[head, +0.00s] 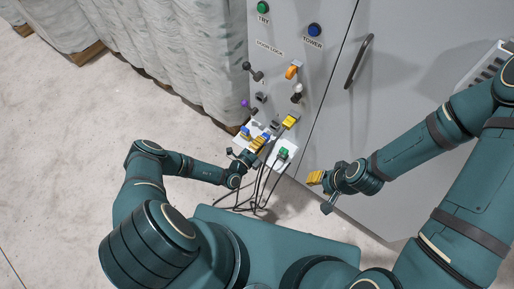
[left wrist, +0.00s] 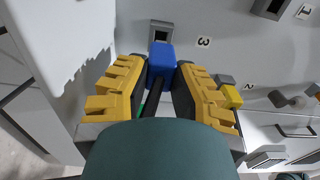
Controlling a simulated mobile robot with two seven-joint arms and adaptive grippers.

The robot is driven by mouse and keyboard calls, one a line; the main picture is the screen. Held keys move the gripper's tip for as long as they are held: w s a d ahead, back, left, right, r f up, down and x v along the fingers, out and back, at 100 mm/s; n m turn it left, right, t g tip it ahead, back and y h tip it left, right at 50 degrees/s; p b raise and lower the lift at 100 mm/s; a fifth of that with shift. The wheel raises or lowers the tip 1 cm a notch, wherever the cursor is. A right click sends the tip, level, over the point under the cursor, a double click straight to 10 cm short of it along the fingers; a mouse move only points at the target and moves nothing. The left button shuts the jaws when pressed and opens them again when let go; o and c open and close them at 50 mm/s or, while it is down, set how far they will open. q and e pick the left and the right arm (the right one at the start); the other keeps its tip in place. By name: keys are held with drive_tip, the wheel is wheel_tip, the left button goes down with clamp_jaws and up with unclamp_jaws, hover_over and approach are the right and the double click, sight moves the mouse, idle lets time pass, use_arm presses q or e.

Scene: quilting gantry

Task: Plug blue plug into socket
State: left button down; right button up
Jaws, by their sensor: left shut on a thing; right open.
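My left gripper (head: 258,142) has its yellow fingers closed on the blue plug (left wrist: 160,62), which sticks out past the fingertips in the left wrist view. A grey square socket (left wrist: 161,30) with a dark opening lies just above the plug in that view, beside the number 3. The plug's front is close to the socket; I cannot tell whether they touch. A dark cable runs back between the fingers. My right gripper (head: 321,192) is open and empty, to the right in front of the grey cabinet.
A yellow plug (head: 290,121) sits at a socket near number 2. A green plug (head: 283,152) stands on a white ledge, with cables hanging below. The cabinet panel (head: 290,50) carries levers, knobs and buttons. Wrapped rolls (head: 200,50) stand left; floor at left is clear.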

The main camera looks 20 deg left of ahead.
sight(267, 135)
use_arm(q)
drive_tip(key=shift+w+d, duration=0.2)
drive_tip(key=shift+w, duration=0.35)
drive_tip(key=shift+b+x, duration=0.6)
drive_tip(key=shift+x, duration=0.9)
idle(1.8)
drive_tip(key=c, duration=0.8)
unclamp_jaws()
drive_tip(key=v, duration=0.7)
drive_tip(key=shift+s+a, duration=0.1)
drive_tip(key=shift+s, duration=0.15)
